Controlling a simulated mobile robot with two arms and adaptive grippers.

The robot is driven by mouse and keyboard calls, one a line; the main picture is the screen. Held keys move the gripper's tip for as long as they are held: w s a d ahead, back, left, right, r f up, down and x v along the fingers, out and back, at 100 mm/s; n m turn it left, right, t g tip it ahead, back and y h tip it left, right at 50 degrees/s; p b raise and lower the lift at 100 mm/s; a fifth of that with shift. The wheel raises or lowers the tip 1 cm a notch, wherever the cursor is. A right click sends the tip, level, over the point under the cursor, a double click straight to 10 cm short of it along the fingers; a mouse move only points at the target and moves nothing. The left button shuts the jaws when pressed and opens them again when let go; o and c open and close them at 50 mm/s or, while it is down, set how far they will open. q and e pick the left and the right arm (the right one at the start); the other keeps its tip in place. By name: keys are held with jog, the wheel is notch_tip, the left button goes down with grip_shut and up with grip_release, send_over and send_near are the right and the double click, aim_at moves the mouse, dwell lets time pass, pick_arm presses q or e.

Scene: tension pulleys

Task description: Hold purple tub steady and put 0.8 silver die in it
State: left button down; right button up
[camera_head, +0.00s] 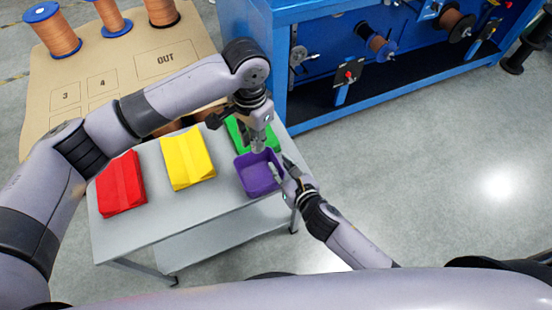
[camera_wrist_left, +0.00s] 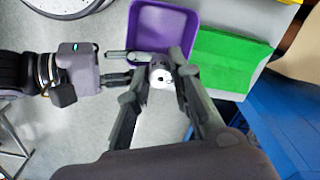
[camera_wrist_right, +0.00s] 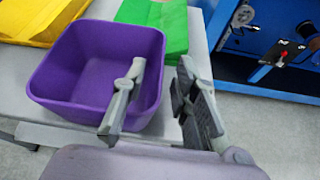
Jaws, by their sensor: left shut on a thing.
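The purple tub (camera_head: 260,184) stands at the right end of the grey table; its open inside shows in the right wrist view (camera_wrist_right: 92,75). My left gripper (camera_head: 258,146) is shut on the silver die (camera_wrist_left: 161,78), a pale piece with dark marks between the fingertips in the left wrist view. It points down by the tub's rim; its exact height over the tub is hard to tell. My right gripper (camera_wrist_right: 160,85) is open across the tub's near right wall, one finger inside and one outside, with gaps showing. The inside of the tub looks empty.
A blue machine bench (camera_head: 340,110) and a cardboard-coloured board (camera_head: 120,62) with spools lie behind.

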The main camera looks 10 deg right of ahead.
aim_at(270, 152)
jog(key=shift+x, duration=2.25)
grip_shut()
